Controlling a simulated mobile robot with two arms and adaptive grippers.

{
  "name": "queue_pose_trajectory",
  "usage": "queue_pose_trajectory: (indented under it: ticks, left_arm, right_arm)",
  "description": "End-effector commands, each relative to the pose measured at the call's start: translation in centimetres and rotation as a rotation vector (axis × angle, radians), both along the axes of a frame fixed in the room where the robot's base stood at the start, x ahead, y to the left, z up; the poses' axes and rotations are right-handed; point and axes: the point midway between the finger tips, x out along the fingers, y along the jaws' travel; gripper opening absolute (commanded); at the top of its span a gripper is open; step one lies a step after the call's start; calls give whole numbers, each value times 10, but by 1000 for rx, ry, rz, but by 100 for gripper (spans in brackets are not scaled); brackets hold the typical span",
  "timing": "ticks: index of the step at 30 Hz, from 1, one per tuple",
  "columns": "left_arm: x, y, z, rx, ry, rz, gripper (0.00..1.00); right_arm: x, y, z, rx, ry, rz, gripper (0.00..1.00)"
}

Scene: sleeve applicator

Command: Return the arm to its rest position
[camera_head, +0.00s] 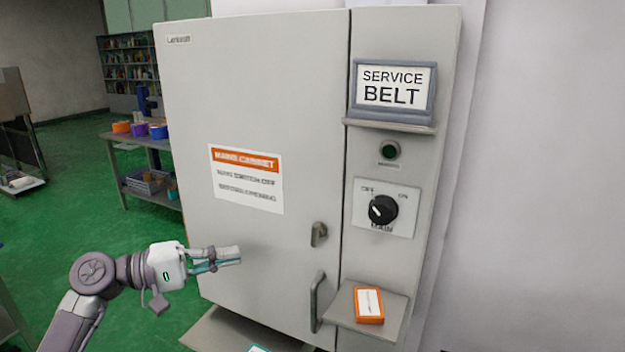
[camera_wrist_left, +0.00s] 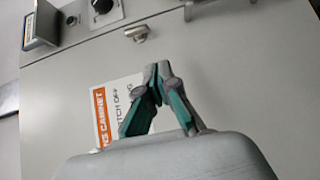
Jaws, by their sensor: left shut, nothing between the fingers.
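My left gripper (camera_head: 228,256) is in front of the lower left part of the grey cabinet door (camera_head: 255,80). Its fingers are shut with nothing between them, and they also show in the left wrist view (camera_wrist_left: 156,75). It is apart from the latch (camera_head: 319,234) and the door handle (camera_head: 317,302), which are to its right. My left arm comes in from the lower left. The cabinet door looks closed. My right gripper is in neither view.
A control panel holds a "SERVICE BELT" sign (camera_head: 394,86), a round button (camera_head: 389,150) and a black rotary switch (camera_head: 383,209). An orange box (camera_head: 369,304) lies on a small shelf (camera_head: 391,333). A workbench (camera_head: 150,140) stands behind left. Green floor (camera_head: 75,175) is open at left.

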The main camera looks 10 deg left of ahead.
Motion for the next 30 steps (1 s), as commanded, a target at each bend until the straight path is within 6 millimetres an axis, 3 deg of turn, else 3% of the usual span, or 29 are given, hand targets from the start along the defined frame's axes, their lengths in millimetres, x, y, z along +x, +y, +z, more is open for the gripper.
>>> queue_pose_trajectory:
  ticks: [5, 9, 13, 15, 19, 30]
  left_arm:
    - [-36, -40, -101, 273, -29, -35, 0]
    - [-88, -64, -194, 579, -80, -82, 0]
    - [-147, -69, -261, 880, -125, -131, 0]
    - [-171, -64, -281, 1007, -134, -149, 0]
    - [-205, -51, -301, 1181, -133, -175, 0]
    - [-278, -11, -313, 1512, -62, -226, 0]
  right_arm:
    - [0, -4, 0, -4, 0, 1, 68]
    - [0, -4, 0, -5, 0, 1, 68]
    - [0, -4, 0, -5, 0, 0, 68]
    - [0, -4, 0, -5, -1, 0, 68]
    - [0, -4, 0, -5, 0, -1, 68]
    - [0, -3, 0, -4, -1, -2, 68]
